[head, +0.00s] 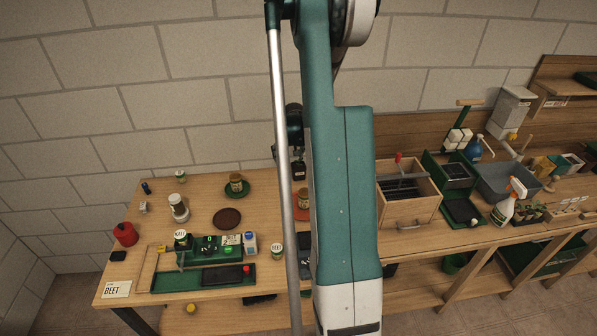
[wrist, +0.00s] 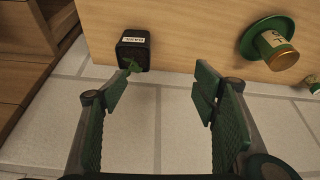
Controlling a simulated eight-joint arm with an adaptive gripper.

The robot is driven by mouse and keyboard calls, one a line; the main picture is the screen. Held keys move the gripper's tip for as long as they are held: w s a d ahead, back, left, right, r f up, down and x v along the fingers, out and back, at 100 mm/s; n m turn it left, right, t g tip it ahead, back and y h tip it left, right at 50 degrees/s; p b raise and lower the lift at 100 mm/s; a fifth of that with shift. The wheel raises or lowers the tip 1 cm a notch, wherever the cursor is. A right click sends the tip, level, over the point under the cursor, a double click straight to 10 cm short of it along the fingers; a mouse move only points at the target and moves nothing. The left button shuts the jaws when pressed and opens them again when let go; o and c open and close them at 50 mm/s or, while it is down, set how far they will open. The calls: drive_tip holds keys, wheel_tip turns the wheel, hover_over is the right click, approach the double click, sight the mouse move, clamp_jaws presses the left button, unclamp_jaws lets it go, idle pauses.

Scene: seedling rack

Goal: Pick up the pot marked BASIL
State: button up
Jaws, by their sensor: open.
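The pot marked BASIL is a small black pot (wrist: 134,52) with a white label and green leaves in the wrist view. It stands on the wooden table near the wall side. In the head view, a dark pot (head: 299,172) shows just below my gripper (head: 294,125), partly hidden by my arm. In the wrist view my gripper (wrist: 160,85) is open and empty. The pot lies beyond the fingertips, towards the left finger, and the leaves come near that fingertip. No contact is clear.
A green saucer with a labelled pot (wrist: 278,50) stands to the right in the wrist view. A wooden drawer box (wrist: 28,60) is at its left. In the head view, a green tray (head: 205,278) and a BEET card (head: 117,289) lie at the table's front left.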

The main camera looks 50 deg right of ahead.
hover_over(299, 166)
drive_tip(key=s+a, duration=0.2)
drive_tip(key=shift+m, duration=0.3)
wheel_tip(299, 166, down, 4)
drive_tip(key=shift+w+f, duration=0.1)
drive_tip(key=shift+f, duration=0.15)
drive_tip(key=shift+p+x, duration=0.35)
drive_tip(key=shift+x, duration=0.95)
drive_tip(key=shift+d+f, duration=0.1)
drive_tip(key=shift+p+x, duration=0.55)
drive_tip(key=shift+x, duration=1.95)
drive_tip(key=shift+d, duration=0.1)
drive_tip(key=c, duration=1.1)
